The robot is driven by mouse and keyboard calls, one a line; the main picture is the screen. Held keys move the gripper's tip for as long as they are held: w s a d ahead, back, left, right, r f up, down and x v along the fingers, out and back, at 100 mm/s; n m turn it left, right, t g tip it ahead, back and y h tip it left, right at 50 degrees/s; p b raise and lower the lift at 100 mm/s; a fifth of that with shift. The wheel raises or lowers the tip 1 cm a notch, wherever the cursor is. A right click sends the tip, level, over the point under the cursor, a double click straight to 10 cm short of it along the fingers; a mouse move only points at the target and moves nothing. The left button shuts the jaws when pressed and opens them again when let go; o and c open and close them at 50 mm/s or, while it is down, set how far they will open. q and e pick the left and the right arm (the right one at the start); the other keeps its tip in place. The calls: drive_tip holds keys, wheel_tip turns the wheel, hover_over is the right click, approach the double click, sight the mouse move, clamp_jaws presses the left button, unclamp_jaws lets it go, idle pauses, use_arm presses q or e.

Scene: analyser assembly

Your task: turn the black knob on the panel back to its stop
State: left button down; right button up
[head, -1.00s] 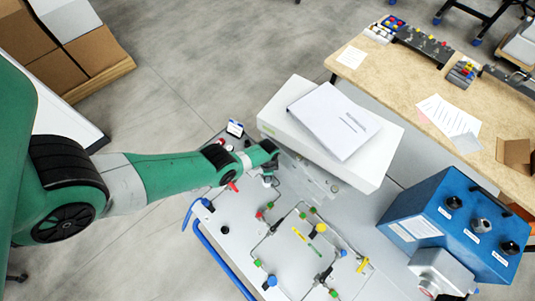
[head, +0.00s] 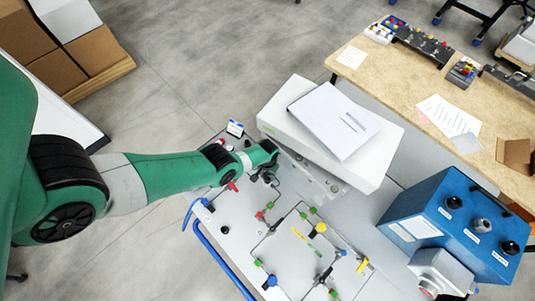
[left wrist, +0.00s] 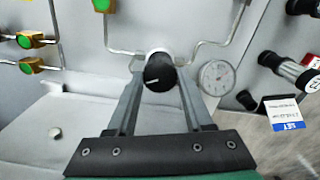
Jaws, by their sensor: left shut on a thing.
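The black knob (left wrist: 160,72) sits on a pale round base on the panel (left wrist: 115,25) in the left wrist view. Its white pointer line points to the left and slightly down in that picture. My left gripper (left wrist: 160,80) has its two grey fingers on either side of the knob, shut on it. The knob is mostly hidden there by the gripper. My right gripper is not in view.
A round gauge (left wrist: 216,77) is just right of the knob. Thin pipes and green-yellow fittings (left wrist: 32,66) surround it. A white box (head: 375,165) with papers stands close by. A blue box with black knobs (head: 452,225) is at the right. A blue rail (head: 220,262) edges the panel.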

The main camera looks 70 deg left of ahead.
use_arm(q)
drive_tip(key=n, duration=1.2)
drive_tip(key=shift+n, duration=0.3)
idle(0.4)
drive_tip(key=shift+c, duration=1.5)
unclamp_jaws()
